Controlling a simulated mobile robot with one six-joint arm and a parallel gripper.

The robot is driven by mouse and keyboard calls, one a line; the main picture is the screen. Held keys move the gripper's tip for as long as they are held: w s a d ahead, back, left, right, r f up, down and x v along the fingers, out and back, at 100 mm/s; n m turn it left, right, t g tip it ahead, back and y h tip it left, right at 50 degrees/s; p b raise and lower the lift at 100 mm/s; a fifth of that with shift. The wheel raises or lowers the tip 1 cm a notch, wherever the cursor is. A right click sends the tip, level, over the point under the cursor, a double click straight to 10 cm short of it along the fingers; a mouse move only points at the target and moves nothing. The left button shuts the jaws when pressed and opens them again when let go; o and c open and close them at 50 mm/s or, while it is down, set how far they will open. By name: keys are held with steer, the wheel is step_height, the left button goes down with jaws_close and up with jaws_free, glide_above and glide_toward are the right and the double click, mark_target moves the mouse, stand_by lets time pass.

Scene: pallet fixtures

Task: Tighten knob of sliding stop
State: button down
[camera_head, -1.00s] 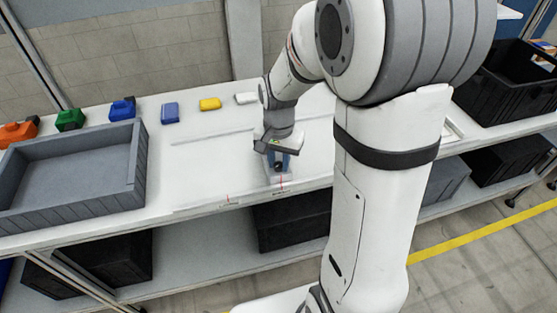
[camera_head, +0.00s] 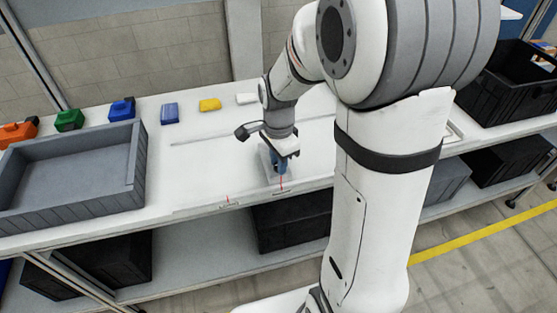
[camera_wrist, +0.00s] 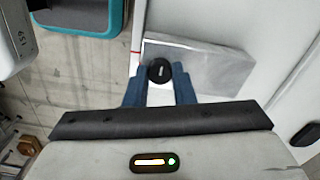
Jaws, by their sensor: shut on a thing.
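The sliding stop (camera_wrist: 215,68) is a grey metal block on the white table, seen in the wrist view. Its black round knob (camera_wrist: 160,71) sits between the blue fingertips of my gripper (camera_wrist: 161,88), which are shut on it. In the head view my gripper (camera_head: 281,163) points down at the stop (camera_head: 266,165) near the table's front edge; the knob is hidden there by the fingers. A red mark (camera_head: 282,183) shows on the table edge just below the gripper.
A grey tray (camera_head: 140,170) stands at the left of the table (camera_head: 205,165). Several coloured items, including a yellow one (camera_head: 210,104) and a blue one (camera_head: 169,113), line the back. Black crates sit on the lower shelf and at the right. The table around the stop is clear.

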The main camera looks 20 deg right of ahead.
stand_by(0.5)
steer(key=c, duration=1.2)
jaws_free()
steer(key=shift+r, duration=0.15)
step_height(320, 180, up, 8)
steer(key=shift+f, duration=0.2)
